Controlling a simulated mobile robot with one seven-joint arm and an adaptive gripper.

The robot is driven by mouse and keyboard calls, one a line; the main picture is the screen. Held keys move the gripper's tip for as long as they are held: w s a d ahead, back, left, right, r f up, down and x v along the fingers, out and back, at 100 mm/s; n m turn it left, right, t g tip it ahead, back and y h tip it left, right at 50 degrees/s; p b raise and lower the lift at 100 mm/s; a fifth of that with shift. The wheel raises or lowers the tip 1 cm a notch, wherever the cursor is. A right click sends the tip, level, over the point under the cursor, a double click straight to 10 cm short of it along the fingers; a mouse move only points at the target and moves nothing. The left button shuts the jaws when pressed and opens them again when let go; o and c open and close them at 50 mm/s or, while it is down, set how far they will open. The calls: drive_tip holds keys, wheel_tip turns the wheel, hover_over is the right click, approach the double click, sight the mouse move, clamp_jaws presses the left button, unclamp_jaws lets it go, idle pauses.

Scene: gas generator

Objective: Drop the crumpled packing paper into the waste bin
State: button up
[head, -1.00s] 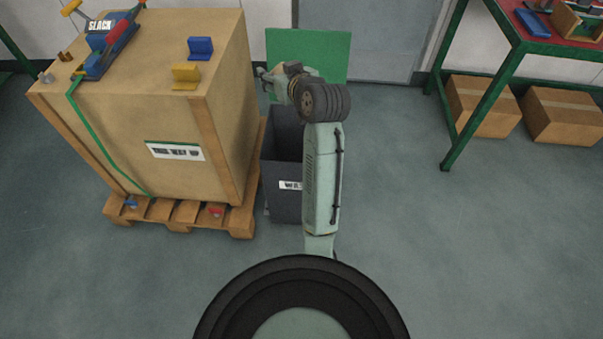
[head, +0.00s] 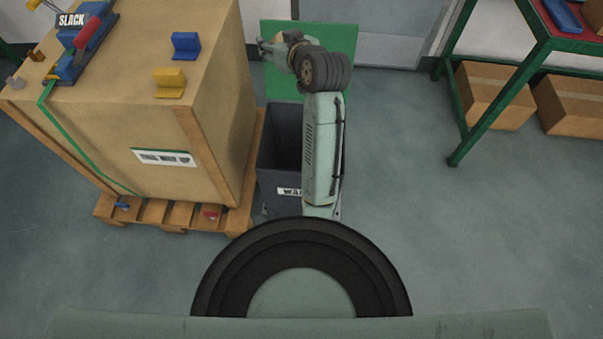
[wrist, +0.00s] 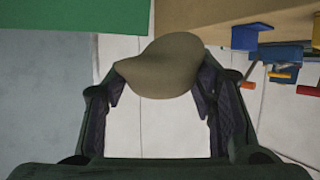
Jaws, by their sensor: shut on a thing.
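In the wrist view, a brown rounded lump, the crumpled packing paper (wrist: 160,66), sits between the fingertips of my gripper (wrist: 160,85), which is shut on it. In the head view my gripper (head: 265,46) is small, in front of the green panel, and the paper cannot be made out there. The dark grey waste bin (head: 279,160) stands on the floor beside the crate, with a white label on its front. My arm hides the bin's right part. My gripper is higher than the bin and toward its far side.
A large wooden crate (head: 165,120) on a pallet (head: 150,213) stands left of the bin, with blue and yellow corner pieces and a strap ratchet on top. A green panel (head: 340,38) is behind the bin. A green-framed bench (head: 500,85) with cardboard boxes beneath stands right. Floor between is clear.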

drive_tip(key=shift+f, duration=0.1)
drive_tip(key=d+f+b, duration=0.2)
drive_tip(key=f+b, duration=0.1)
drive_tip(key=f, duration=0.6)
drive_tip(key=s+d+f+b, duration=0.1)
drive_tip(key=d+f+b, duration=0.2)
drive_tip(key=f, duration=0.6)
drive_tip(key=d+f+b, duration=0.3)
drive_tip(key=f+b, duration=0.1)
drive_tip(key=f, duration=0.6)
drive_tip(key=shift+s, duration=0.25)
drive_tip(key=o, duration=0.9)
